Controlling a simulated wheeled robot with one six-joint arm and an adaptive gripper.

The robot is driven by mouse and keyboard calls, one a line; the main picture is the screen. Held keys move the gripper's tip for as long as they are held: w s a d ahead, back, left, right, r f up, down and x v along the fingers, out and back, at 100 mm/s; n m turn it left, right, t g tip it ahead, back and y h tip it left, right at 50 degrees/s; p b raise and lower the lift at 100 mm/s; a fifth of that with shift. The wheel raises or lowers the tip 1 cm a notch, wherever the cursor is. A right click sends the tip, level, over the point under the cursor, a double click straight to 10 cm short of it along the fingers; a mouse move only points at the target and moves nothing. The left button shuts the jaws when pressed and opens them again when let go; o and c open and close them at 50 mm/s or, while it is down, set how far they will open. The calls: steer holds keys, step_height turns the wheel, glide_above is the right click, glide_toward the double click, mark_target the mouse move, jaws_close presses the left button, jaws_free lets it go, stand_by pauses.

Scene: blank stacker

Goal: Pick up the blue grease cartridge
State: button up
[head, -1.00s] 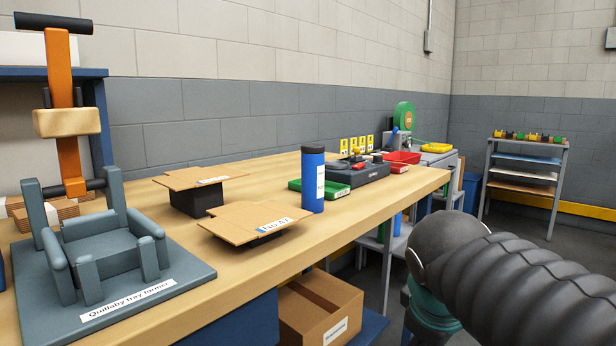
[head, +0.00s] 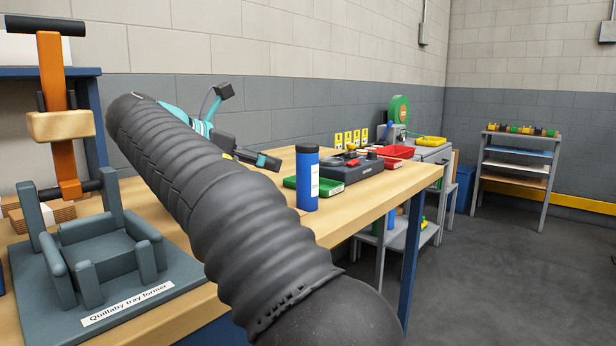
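The blue grease cartridge (head: 307,180) stands upright on the wooden bench, with a dark cap and a white label on its right side. My gripper (head: 262,159) is partly visible beyond my dark ribbed arm, to the left of the cartridge and apart from it. Its dark end pieces show against the wall and bench, but the arm covers much of it. I cannot tell whether its fingers are open or shut. Nothing shows held in its visible part.
The grey tray former (head: 180,290) stands at the left of the bench (head: 340,217). A green tray (head: 293,184), a dark device (head: 347,172) and a red bin (head: 397,152) sit behind and right of the cartridge. My arm hides the bench's middle. Open floor lies right.

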mark_target(298, 170)
steer(key=shift+w+a, duration=0.15)
steer(key=b+x, duration=0.2)
steer(key=x, duration=0.5)
steer(key=shift+w+d, duration=0.2)
steer(key=shift+d, duration=0.1)
steer(key=shift+b+x, duration=0.6)
steer(key=shift+x, duration=2.3)
steer(key=shift+s+r, duration=0.1)
steer(key=shift+r, duration=0.1)
jaws_close()
